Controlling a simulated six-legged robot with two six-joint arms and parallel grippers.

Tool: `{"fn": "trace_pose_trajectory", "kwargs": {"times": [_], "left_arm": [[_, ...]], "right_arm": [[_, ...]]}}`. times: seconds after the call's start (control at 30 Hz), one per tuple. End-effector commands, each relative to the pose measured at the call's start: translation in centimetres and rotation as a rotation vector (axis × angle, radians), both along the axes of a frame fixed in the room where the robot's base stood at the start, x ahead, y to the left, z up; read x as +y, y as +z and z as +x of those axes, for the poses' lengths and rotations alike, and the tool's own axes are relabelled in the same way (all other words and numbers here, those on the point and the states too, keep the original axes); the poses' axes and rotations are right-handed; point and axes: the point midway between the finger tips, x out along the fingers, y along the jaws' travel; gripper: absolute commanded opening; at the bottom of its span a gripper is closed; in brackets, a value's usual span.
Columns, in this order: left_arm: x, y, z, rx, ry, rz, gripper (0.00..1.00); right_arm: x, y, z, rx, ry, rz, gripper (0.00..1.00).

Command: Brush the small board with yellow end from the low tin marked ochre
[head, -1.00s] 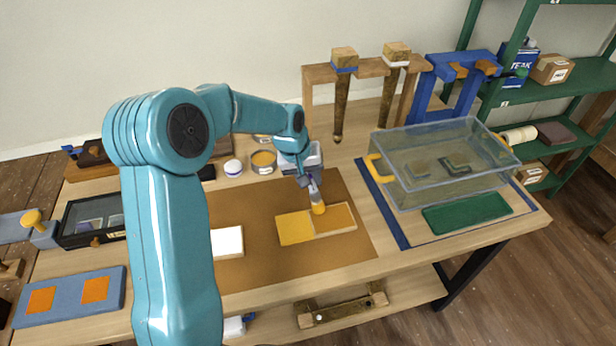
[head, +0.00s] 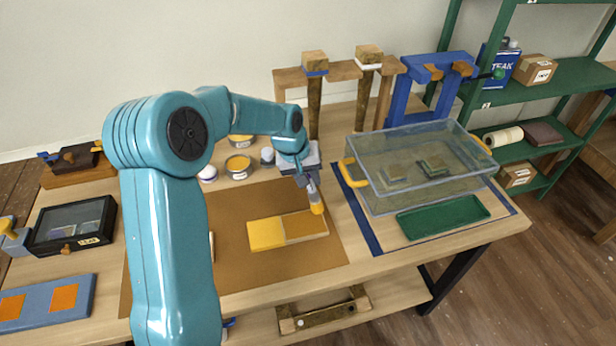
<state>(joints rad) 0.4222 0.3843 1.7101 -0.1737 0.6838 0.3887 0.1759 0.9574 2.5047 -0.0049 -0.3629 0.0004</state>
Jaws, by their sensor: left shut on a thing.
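My left gripper (head: 305,178) is shut on a brush (head: 314,198) with a yellow end, which points down. The small board (head: 306,226) lies on the brown mat (head: 230,272); its left half is yellow and its right half is brown. The brush's yellow end is at the far right corner of the board; I cannot tell whether it touches. A low tin (head: 238,166) with yellow-orange contents stands behind the mat, and a similar tin (head: 240,140) stands behind it. Their labels are too small to read. My right gripper is not in view.
A clear box with yellow handles (head: 402,185) and a green tray (head: 443,216) are at the right. A dark case (head: 60,238) and a blue board with orange squares (head: 40,312) are at the left.

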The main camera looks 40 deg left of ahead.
Motion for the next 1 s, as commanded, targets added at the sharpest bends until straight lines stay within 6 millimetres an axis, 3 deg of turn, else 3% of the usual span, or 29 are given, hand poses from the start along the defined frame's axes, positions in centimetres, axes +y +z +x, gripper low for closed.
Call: {"fn": "trace_pose_trajectory", "kwargs": {"times": [1.0], "left_arm": [[-0.1, 7.7, -0.1, -0.001, -0.009, 0.0, 0.0]], "right_arm": [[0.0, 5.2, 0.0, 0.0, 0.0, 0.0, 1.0]]}}
